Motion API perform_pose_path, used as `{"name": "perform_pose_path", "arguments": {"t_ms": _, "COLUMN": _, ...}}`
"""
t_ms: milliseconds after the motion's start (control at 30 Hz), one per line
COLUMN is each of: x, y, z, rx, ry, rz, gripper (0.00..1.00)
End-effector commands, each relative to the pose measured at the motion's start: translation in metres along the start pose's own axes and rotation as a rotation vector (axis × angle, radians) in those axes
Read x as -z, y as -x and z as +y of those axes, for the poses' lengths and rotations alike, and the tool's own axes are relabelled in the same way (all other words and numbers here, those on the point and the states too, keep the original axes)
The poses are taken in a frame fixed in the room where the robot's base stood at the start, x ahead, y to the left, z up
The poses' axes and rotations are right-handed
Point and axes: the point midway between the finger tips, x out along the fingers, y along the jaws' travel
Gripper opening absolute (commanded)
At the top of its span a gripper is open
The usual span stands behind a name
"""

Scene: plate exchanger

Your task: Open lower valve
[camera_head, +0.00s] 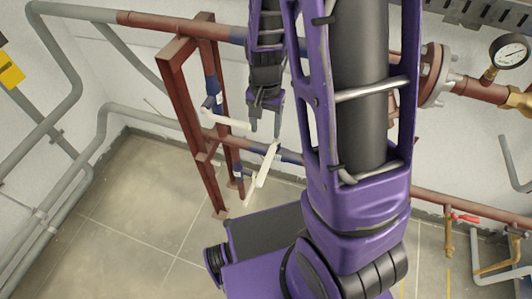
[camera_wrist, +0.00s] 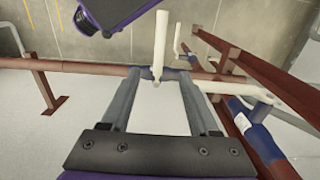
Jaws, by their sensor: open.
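A white lever handle (camera_head: 264,164) stands off the blue section (camera_head: 291,156) of the low horizontal pipe. In the wrist view, this handle (camera_wrist: 161,42) points up the picture, with its base between the fingertips in line of sight. My gripper (camera_head: 264,131) is open and empty, pointing down just above the handle in the head view. In the wrist view, my gripper (camera_wrist: 158,78) has its fingers spread to either side. I cannot tell whether a finger touches the handle or pipe.
Another white handle (camera_head: 227,119) sits on the blue upright pipe section (camera_head: 213,92), left of my gripper; it also shows in the wrist view (camera_wrist: 236,88). A red-brown steel frame (camera_head: 185,105) stands further left. A pressure gauge (camera_head: 508,51) is at right. Tiled floor (camera_head: 130,205) is clear at left.

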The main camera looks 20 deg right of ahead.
Motion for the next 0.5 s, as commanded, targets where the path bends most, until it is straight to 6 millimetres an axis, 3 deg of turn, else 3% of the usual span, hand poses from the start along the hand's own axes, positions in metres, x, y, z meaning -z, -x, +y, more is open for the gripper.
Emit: {"name": "perform_pose_path", "arguments": {"t_ms": 500, "x": 0.0, "y": -0.104, "z": 0.002, "rx": -0.004, "ry": -0.001, "rz": -0.003, "gripper": 0.61}}
